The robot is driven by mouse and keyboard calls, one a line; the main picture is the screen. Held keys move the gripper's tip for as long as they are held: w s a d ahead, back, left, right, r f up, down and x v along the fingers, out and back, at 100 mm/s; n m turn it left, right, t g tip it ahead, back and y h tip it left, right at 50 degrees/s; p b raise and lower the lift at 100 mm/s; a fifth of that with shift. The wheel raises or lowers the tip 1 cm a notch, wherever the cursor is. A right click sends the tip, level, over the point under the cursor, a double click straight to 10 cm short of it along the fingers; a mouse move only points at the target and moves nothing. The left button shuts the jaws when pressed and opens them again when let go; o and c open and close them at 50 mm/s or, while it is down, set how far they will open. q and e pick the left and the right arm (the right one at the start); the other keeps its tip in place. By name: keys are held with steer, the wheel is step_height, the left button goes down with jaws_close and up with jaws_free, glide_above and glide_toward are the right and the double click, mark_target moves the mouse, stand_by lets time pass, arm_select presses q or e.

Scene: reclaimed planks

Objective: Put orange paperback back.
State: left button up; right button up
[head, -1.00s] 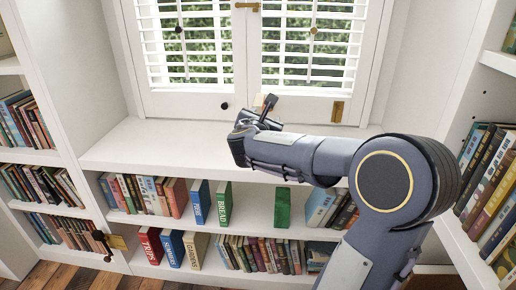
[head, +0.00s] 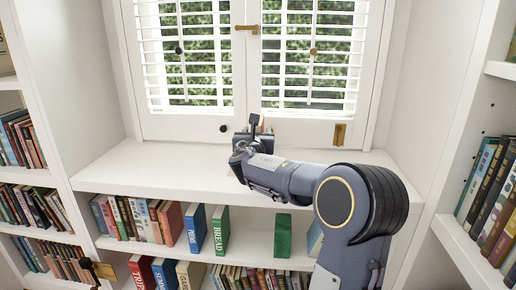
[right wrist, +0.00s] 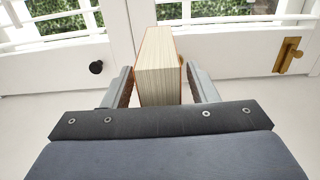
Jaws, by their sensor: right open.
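The orange paperback (right wrist: 158,84) stands on the white window ledge in the right wrist view. Its pale page edges face me, and thin orange cover edges show along its sides. My right gripper (right wrist: 160,88) is open, with one finger on each side of the book and a narrow gap at each side. In the head view my right gripper (head: 256,126) is over the ledge close to the window, and the book is mostly hidden behind it. My left gripper is not in view.
The ledge (head: 140,160) is otherwise bare. Below it, a shelf holds a row of books, a blue book (head: 196,228), a green book (head: 220,230) and a green block (head: 282,236), with free room between. Shuttered windows (head: 190,60) stand behind; bookcases flank both sides.

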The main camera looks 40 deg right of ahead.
steer(key=shift+w+d, duration=0.4)
steer(key=shift+d, duration=0.2)
steer(key=c, duration=1.1)
jaws_close()
steer(key=shift+r, duration=0.15)
